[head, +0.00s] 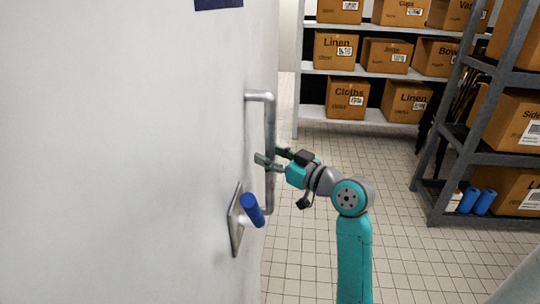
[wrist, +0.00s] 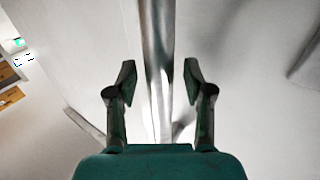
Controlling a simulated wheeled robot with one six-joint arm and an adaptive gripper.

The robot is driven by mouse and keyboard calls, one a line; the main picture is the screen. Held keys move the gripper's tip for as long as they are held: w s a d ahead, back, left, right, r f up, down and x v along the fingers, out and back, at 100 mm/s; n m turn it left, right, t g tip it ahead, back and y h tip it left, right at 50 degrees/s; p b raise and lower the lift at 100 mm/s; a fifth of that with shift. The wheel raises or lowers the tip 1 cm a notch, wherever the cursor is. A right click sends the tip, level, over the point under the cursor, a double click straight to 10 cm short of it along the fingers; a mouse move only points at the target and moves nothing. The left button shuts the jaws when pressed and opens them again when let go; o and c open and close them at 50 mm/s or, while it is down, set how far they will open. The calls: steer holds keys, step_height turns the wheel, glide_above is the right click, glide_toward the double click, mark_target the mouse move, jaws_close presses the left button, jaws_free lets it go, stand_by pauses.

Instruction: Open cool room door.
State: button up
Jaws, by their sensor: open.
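The white cool room door (head: 120,150) fills the left of the head view; whether it stands ajar I cannot tell. A vertical metal bar handle (head: 270,115) is fixed near its right edge. Below it is a metal plate with a blue-capped lever (head: 252,210). My gripper (head: 271,157) is open at the bar, about mid-height. In the wrist view the bar (wrist: 157,50) runs between the two spread fingers of my gripper (wrist: 159,78), with a visible gap on both sides. No finger visibly presses on it.
White shelves (head: 380,72) with several labelled cardboard boxes stand at the back. A dark grey rack (head: 450,150) with boxes and blue rolls (head: 478,201) stands at the right. The tiled floor (head: 320,240) between door and rack is clear around my arm.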

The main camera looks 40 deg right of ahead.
steer(key=shift+w, duration=0.1)
jaws_close()
steer(key=shift+d, duration=0.1)
